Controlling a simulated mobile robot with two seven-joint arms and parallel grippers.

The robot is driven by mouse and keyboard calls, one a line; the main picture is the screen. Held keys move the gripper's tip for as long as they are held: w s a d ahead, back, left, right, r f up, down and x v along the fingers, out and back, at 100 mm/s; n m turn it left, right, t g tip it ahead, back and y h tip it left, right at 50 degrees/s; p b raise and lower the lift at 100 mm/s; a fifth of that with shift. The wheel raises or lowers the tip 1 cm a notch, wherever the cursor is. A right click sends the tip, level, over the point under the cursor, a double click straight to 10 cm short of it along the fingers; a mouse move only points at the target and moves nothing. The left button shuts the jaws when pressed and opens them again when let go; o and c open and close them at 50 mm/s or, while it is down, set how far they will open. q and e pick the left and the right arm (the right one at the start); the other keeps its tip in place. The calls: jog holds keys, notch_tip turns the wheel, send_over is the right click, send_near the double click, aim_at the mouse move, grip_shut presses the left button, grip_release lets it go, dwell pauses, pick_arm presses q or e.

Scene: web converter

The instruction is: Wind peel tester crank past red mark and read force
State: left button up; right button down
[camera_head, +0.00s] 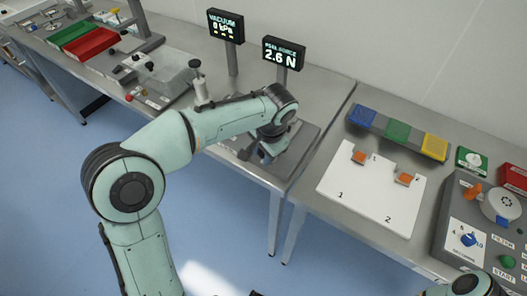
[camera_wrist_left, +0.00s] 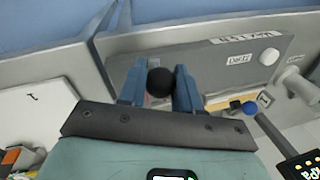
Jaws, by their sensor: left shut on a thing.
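My left gripper (camera_head: 266,156) reaches down over the grey peel tester (camera_head: 303,143) on the bench, with the arm hiding much of it. In the left wrist view, its two blue fingers (camera_wrist_left: 160,88) are shut on a round black crank knob (camera_wrist_left: 160,82). The tester's grey plate (camera_wrist_left: 220,62) lies beyond, with white labels seen upside down. The peel force display (camera_head: 284,53) reads 2.6 N. I cannot make out the red mark. My right gripper is not in view; only a part of that arm shows at the bottom right.
A vacuum display (camera_head: 226,25) reading 0 kPa stands left of the force display. To the right are a white board (camera_head: 372,190) with orange blocks, coloured bins (camera_head: 397,132) and a control box (camera_head: 470,235). Red and green trays (camera_head: 92,44) sit far left.

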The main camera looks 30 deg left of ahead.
pick_arm(q)
jog(key=o, duration=1)
jog(key=r, duration=0.4)
jog(key=d+r+p, duration=0.1)
jog(key=r, duration=0.3)
jog(key=d+r+p, duration=0.1)
jog(key=r, duration=0.4)
jog(key=shift+s+d+r, duration=0.1)
jog(key=shift+s+d, duration=0.15)
jog(key=shift+s, duration=0.15)
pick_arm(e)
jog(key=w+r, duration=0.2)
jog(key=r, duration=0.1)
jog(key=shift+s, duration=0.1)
